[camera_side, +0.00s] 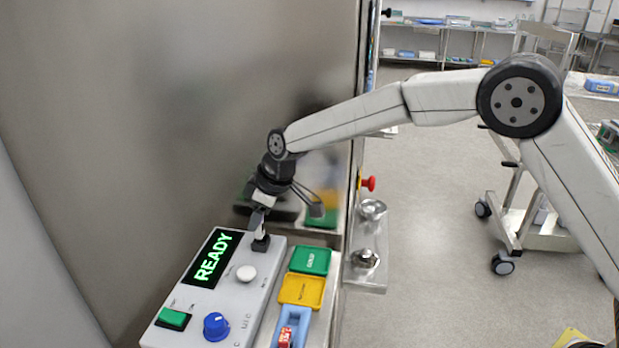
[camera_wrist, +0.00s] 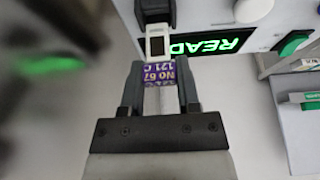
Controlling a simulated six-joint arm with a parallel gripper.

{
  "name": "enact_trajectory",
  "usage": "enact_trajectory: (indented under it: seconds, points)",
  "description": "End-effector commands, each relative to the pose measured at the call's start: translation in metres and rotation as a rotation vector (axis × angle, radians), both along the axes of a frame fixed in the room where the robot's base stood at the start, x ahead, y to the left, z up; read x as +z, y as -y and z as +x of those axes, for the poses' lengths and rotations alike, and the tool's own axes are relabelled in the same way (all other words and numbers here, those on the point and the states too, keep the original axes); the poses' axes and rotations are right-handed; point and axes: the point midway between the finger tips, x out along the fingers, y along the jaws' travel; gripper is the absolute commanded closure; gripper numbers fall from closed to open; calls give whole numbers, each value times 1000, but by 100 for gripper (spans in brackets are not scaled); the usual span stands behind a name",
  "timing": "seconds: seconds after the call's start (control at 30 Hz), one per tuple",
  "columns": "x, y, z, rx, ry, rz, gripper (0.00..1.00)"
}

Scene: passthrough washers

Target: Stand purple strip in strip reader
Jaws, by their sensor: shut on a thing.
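The purple strip (camera_wrist: 158,76) has pale lettering on its purple band and a white end with a small dark window. My gripper (camera_wrist: 160,66) is shut on its purple part. In the side view my gripper (camera_side: 262,208) points down over the far end of the strip reader (camera_side: 228,300), a pale grey console with a lit READY display. The strip's white end (camera_side: 260,234) meets the reader's black slot block (camera_side: 261,244). In the wrist view it overlaps that block (camera_wrist: 153,10). I cannot tell how deep the end sits in the slot.
The reader carries a white knob (camera_side: 246,273), a blue knob (camera_side: 216,326) and a green button (camera_side: 173,318). Green (camera_side: 310,260), yellow (camera_side: 302,290) and blue (camera_side: 290,318) trays line its right side. A metal wall (camera_side: 200,120) rises behind. Steel bowls (camera_side: 371,210) stand farther right.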

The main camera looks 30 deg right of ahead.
Motion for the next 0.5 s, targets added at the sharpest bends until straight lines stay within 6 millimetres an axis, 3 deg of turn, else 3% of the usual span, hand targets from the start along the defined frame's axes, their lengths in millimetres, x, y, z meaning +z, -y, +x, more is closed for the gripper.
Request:
enact_trajectory:
  seconds: [0.5]
  points:
    - [-11,0,0,0,0,0,100]
